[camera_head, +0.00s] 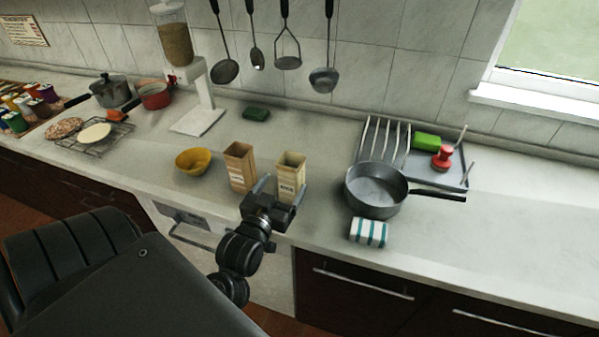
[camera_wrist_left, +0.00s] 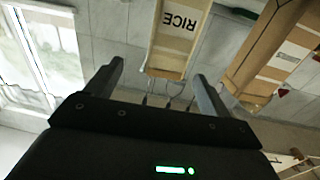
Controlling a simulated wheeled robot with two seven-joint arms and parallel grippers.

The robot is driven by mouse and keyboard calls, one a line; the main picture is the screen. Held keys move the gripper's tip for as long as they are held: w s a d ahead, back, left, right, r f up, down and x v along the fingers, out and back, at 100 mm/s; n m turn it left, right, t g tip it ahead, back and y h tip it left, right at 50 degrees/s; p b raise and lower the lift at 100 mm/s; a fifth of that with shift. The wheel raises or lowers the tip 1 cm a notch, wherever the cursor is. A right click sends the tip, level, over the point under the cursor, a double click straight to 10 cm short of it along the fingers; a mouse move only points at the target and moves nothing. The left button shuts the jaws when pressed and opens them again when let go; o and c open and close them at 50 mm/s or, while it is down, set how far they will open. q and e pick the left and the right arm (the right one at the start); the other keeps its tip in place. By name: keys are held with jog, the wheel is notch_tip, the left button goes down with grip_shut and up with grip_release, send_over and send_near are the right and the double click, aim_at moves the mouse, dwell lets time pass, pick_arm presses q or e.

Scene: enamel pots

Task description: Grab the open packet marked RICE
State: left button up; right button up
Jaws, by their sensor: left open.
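The cream open packet marked RICE (camera_head: 291,170) stands upright on the counter. In the left wrist view the RICE packet (camera_wrist_left: 178,42) appears upside down, ahead of the fingers and toward the right one. My left gripper (camera_head: 281,186) is open, on the near side of the packet, with its fingers pointing at it. In the left wrist view the open left gripper (camera_wrist_left: 159,70) has nothing held between its fingers. Whether a finger touches the packet I cannot tell. My right gripper is not in view.
A brown open packet (camera_head: 240,167) stands close left of the RICE packet and also shows in the left wrist view (camera_wrist_left: 275,50). A yellow bowl (camera_head: 194,162) is further left.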

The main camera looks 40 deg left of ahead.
aim_at(295, 158)
pick_arm(q)
jog(key=shift+w+a+r+p, duration=0.35)
jog(key=shift+w+a, duration=0.05)
jog(key=shift+w, duration=0.05)
jog(key=x, duration=0.3)
jog(key=shift+w+a+f+p, duration=0.2)
jog(key=shift+w+p, duration=0.05)
jog(key=shift+p, duration=0.05)
jog(key=shift+w, duration=0.1)
jog(key=shift+w+a+r, duration=0.1)
jog(key=shift+w+r, duration=0.05)
jog(key=shift+w, duration=0.05)
jog(key=p+x, duration=0.2)
jog(key=x, duration=0.1)
jog(key=shift+w+a+r, duration=0.1)
jog(key=shift+w+a, duration=0.35)
jog(key=shift+w, duration=0.35)
jog(key=c, duration=1.7)
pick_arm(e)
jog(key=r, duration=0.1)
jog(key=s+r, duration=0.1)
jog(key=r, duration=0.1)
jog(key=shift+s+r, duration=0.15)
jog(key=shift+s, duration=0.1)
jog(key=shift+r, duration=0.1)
